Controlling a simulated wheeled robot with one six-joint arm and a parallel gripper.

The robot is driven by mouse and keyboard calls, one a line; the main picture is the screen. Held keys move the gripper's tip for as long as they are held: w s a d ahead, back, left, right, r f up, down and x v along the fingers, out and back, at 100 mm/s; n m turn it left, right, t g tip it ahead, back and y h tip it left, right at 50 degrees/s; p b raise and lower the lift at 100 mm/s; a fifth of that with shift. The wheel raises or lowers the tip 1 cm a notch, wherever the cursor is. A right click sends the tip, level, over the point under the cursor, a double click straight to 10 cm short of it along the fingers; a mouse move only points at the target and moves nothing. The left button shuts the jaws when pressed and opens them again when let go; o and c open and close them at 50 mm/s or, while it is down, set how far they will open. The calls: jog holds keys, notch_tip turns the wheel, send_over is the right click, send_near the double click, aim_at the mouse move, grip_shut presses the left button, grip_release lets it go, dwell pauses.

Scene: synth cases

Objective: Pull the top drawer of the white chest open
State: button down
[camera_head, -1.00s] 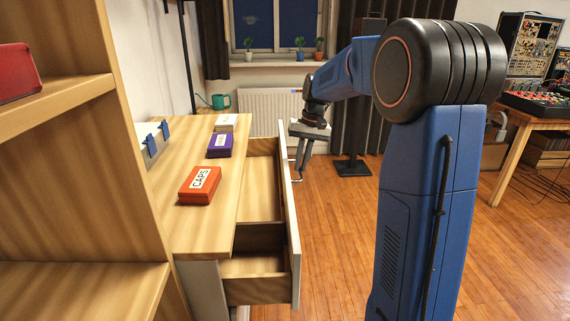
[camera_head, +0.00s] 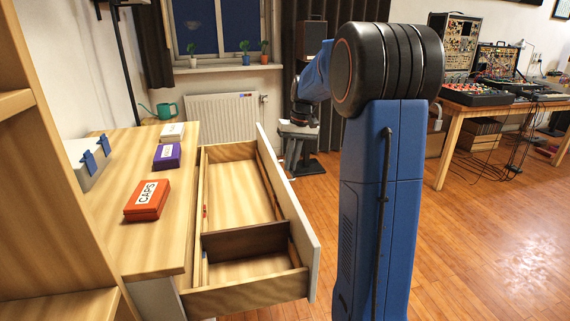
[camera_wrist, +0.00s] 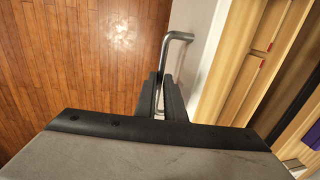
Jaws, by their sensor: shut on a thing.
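The chest (camera_head: 155,240) stands at the left in the head view, with a wooden top. Its top drawer (camera_head: 312,240) is pulled well out to the right, showing a wooden interior with a crosswise divider. My gripper (camera_head: 292,160) is at the outer side of the drawer front, partly hidden behind it and my arm. In the wrist view my gripper (camera_wrist: 166,98) is shut on the grey bar handle (camera_wrist: 178,37) of the drawer. The white drawer front (camera_wrist: 200,50) shows right of the handle.
An orange CAPS box (camera_head: 147,200), a purple box (camera_head: 167,156) and a pale box (camera_head: 172,132) lie on the chest top. A wooden shelf (camera_head: 40,170) stands close at the left. A table (camera_head: 500,98) with electronics is at the right. The wooden floor (camera_head: 480,230) between is clear.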

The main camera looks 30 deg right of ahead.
jog(key=shift+d, duration=0.15)
jog(key=c, duration=2.1)
grip_release()
jog(key=shift+r, duration=0.1)
jog(key=d+r, duration=0.1)
jog(key=r, duration=0.4)
jog(key=d+r, duration=0.1)
jog(key=r, duration=0.5)
jog(key=s+d+r, duration=0.1)
jog(key=r, duration=0.5)
